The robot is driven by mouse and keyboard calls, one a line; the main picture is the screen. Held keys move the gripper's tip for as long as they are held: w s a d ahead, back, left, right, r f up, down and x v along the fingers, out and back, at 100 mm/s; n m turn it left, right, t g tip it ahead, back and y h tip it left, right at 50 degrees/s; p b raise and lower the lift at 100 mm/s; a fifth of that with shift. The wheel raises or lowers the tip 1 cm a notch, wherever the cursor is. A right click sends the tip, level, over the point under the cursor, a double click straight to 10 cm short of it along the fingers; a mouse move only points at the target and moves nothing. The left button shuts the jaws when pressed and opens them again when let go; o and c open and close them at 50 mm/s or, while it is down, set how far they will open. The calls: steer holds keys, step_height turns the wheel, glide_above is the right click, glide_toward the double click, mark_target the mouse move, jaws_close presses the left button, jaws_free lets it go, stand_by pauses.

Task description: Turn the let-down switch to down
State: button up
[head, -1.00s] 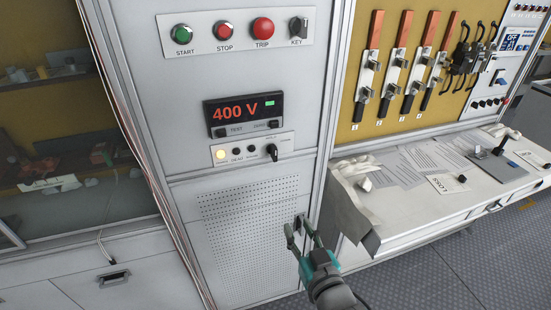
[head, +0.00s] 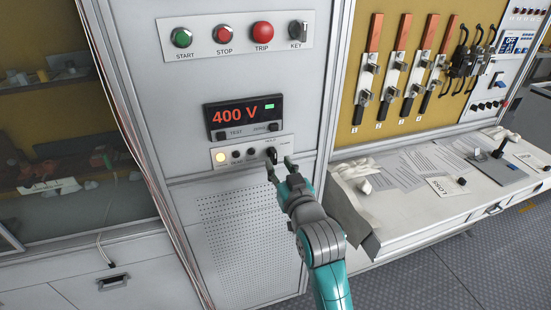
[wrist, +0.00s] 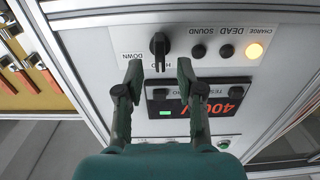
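The let-down switch is a small black knob (head: 271,155) at the right end of the white strip under the 400 V display. It also shows in the wrist view (wrist: 159,46), where the picture is upside down. Its handle lies over the partly hidden HOLD lettering, and the DOWN label is beside it. My gripper (head: 279,165) is in front of the strip, just at the knob. In the wrist view my gripper's two fingers (wrist: 159,72) are open, one on each side of the knob's handle, with visible gaps. I see no contact.
The display (head: 243,116) reads 400 V. A lit yellow CHARGE lamp (head: 220,157) and dark lamps share the strip. START, STOP, TRIP and KEY controls (head: 236,36) are above. A metal frame post (head: 331,85) stands to the right, beside a desk with papers (head: 410,168).

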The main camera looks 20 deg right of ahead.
mark_target(275, 158)
steer(key=shift+w, duration=1.85)
jaws_close()
